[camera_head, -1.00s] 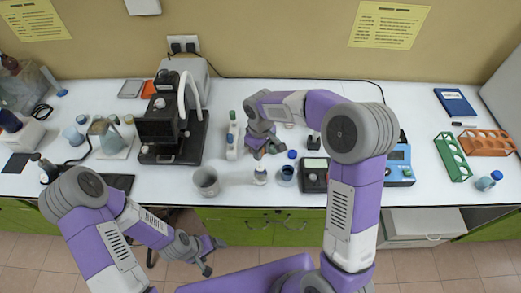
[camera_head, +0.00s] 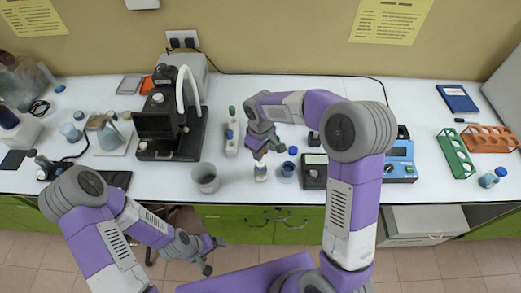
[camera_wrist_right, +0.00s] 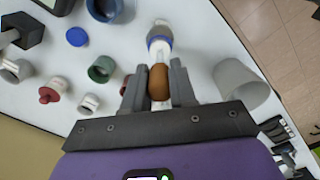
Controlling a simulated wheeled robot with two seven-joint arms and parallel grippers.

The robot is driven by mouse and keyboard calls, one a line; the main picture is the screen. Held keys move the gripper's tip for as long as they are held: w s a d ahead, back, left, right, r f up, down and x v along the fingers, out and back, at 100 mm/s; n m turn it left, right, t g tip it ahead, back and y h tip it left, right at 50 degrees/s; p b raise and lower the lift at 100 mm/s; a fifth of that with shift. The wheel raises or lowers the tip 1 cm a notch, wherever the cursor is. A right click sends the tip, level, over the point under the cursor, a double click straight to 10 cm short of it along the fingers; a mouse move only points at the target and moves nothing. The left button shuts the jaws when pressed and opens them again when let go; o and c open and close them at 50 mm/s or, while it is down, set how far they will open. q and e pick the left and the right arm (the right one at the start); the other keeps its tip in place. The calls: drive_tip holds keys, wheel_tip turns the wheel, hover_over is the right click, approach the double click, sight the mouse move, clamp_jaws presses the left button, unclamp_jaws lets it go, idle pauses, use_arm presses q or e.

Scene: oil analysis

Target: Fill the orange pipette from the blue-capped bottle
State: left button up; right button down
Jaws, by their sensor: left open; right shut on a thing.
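My right gripper (camera_head: 259,153) is shut on the orange pipette; its brownish-orange bulb (camera_wrist_right: 158,82) sits between the fingers in the wrist view. The white bottle with a blue ring (camera_wrist_right: 159,40) lies straight beyond the pipette tip there. The bottle also stands under the right gripper in the head view (camera_head: 261,174). Its top is partly hidden, and I cannot tell whether the tip is inside. A loose blue cap (camera_wrist_right: 77,36) lies on the table apart from the bottle, also in the head view (camera_head: 293,150). My left gripper (camera_head: 214,257) is open and empty before the table's front edge.
A grey beaker (camera_head: 206,180) stands left of the bottle and a blue-green cup (camera_head: 286,171) close on its right. A black instrument (camera_head: 313,172) is further right. Green (camera_head: 456,154) and orange (camera_head: 489,139) racks are at far right.

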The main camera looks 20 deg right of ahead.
drive_tip(key=shift+f+b, duration=1)
drive_tip(key=shift+f, duration=0.45)
drive_tip(key=shift+f, duration=0.15)
drive_tip(key=c, duration=1.5)
unclamp_jaws()
drive_tip(key=shift+o, duration=0.2)
drive_tip(key=shift+r+p, duration=3.65)
drive_tip(key=shift+r, duration=1.4)
